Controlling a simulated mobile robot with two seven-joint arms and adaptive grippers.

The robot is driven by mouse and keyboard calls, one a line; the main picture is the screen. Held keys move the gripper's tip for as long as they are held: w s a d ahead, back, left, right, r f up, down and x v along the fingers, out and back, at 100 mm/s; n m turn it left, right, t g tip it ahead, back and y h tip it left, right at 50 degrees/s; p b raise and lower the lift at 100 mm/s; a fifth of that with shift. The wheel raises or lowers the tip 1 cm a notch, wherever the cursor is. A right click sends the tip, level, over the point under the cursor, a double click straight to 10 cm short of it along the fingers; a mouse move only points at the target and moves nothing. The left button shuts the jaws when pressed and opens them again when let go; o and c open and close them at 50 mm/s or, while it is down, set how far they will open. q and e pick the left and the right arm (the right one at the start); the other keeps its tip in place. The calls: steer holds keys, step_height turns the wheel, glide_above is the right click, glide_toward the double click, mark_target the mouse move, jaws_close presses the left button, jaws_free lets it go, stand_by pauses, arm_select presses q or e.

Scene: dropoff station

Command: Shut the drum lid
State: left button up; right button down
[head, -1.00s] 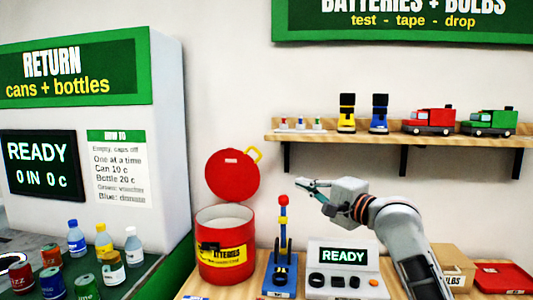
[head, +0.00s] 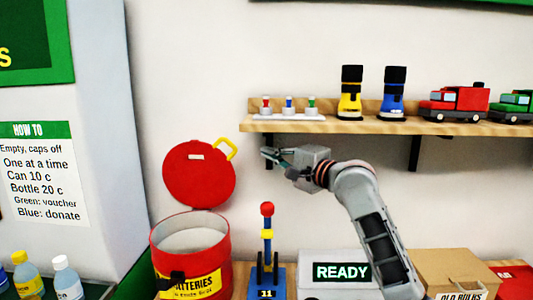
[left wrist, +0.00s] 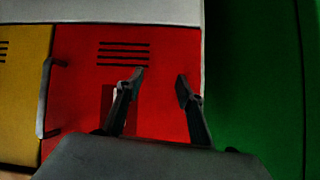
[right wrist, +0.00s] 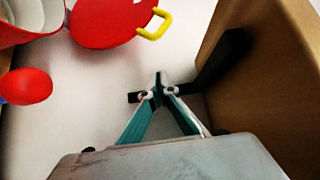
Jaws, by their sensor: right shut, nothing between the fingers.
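The red drum (head: 215,272) with a "BATTERIES" label stands at the lower left of the head view, its mouth open. Its round red lid (head: 190,180) is tilted up behind the mouth, with a yellow handle (head: 227,147) at its upper right edge. The lid also shows in the right wrist view (right wrist: 100,22), with the handle (right wrist: 156,24). My right gripper (head: 268,155) is shut and empty, to the right of the lid and apart from it. My left gripper (left wrist: 160,82) is open and empty, in front of a red panel (left wrist: 75,100); it is not in the head view.
A wooden shelf (head: 330,127) with toy trucks and small lamps hangs just above my right gripper. A blue stand with a red ball (head: 267,209) stands right of the drum. A READY display (head: 342,272) and a cardboard box (head: 458,268) are further right.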

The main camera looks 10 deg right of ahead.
steer(key=x, duration=0.7)
steer(key=shift+w+a+p, duration=0.15)
steer(key=shift+w+p, duration=0.1)
steer(key=shift+p, duration=0.1)
arm_select(q)
steer(key=shift+s+a+f+p, duration=0.15)
steer(key=shift+a+p, duration=0.3)
steer(key=shift+a, duration=0.15)
arm_select(e)
steer(key=s+a, duration=0.2)
steer(key=s, duration=0.1)
steer(key=shift+a+f, duration=0.2)
steer(key=shift+a, duration=0.05)
arm_select(q)
steer(key=shift+s+a+f, duration=0.1)
steer(key=shift+s+f, duration=0.05)
steer(key=shift+s, duration=0.05)
arm_select(e)
steer(key=shift+f, duration=0.1)
